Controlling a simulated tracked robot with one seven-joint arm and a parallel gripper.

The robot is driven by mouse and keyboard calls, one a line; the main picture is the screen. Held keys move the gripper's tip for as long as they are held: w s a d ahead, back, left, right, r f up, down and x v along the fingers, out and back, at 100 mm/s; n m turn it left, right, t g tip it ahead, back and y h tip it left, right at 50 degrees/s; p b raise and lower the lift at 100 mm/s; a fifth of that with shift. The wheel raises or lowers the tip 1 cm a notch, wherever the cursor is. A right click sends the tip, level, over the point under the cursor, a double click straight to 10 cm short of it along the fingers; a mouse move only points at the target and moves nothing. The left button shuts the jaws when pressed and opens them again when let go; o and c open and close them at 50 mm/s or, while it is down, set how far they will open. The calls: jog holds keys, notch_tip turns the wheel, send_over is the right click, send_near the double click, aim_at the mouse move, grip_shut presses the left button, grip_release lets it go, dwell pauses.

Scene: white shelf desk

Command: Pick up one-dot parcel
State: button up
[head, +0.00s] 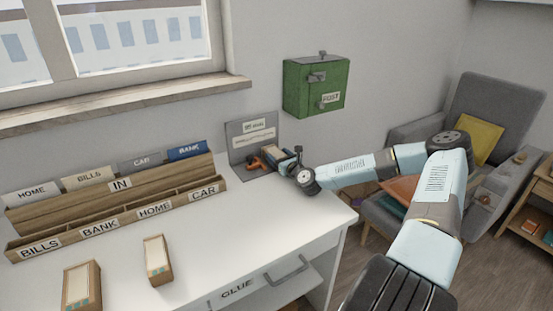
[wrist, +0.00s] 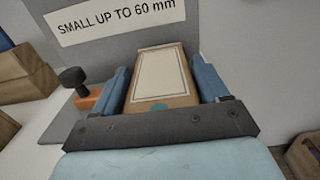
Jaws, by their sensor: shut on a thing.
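A brown parcel with a white label (wrist: 160,75) sits between the two blue fingers of my gripper (wrist: 164,85) in the wrist view. A teal mark shows at its near end, partly cut off by the gripper's dark bar, so I cannot count its dots surely. My gripper (head: 287,161) is shut on this parcel at the desk's far right corner, in front of a grey sign board (head: 251,133). In the head view the held parcel is small and mostly hidden by the gripper. Whether it touches the desk is unclear.
Two other labelled parcels stand on the white desk, one at the front left (head: 81,287) and one nearer the middle (head: 157,261). A wooden sorter (head: 118,213) lies behind them. An orange part with a black knob (wrist: 74,77) is left of my gripper. A green post box (head: 316,86) hangs above.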

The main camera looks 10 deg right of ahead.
jog(key=shift+r, duration=0.1)
jog(key=c, duration=0.7)
